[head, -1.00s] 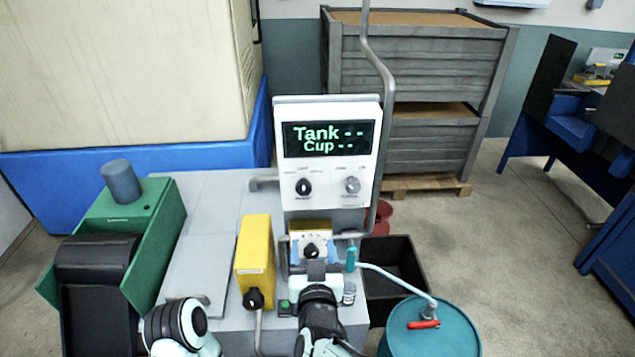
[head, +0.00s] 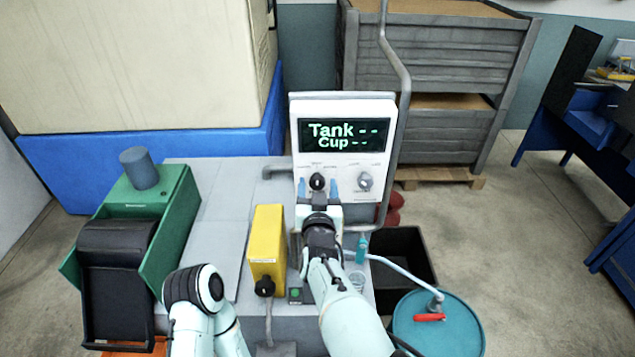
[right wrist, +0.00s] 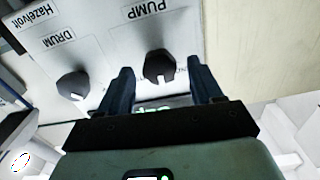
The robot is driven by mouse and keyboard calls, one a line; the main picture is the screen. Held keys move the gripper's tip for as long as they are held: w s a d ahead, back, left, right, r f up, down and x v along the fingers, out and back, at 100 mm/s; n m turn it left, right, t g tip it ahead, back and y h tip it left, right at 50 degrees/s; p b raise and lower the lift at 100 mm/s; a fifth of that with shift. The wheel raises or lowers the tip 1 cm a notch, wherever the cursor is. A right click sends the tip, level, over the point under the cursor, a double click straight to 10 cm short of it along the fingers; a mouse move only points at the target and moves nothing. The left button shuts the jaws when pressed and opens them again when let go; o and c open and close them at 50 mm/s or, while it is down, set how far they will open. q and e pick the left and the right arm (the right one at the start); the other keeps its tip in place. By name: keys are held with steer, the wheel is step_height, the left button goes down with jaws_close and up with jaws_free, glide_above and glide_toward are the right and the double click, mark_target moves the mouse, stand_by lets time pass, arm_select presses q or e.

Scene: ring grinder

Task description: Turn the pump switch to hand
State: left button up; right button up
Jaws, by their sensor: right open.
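The pump switch (head: 317,181) is a black knob at the lower left of the white control panel (head: 383,115). My right gripper (head: 318,188) is open in front of the panel, one blue finger on each side of the knob. In the right wrist view, my right gripper (right wrist: 160,76) shows a gap between each finger and the knob. My left arm shows at lower left, but its gripper is not in view.
The drum knob (head: 364,181) sits right of the pump switch, close to the right finger. A grey pipe (head: 403,110) runs up the panel's right side. A yellow box (head: 267,237), a green machine (head: 172,205) and a teal barrel (head: 455,335) stand around the bench.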

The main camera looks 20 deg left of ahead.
steer(key=shift+w, duration=0.35)
steer(key=shift+s, duration=0.1)
steer(key=c, duration=1.1)
steer(key=shift+o, duration=0.2)
steer(key=n, duration=0.5)
steer(key=shift+a+n, duration=0.15)
steer(key=shift+n, duration=0.25)
steer(key=n, duration=0.4)
steer(key=shift+n, duration=0.4)
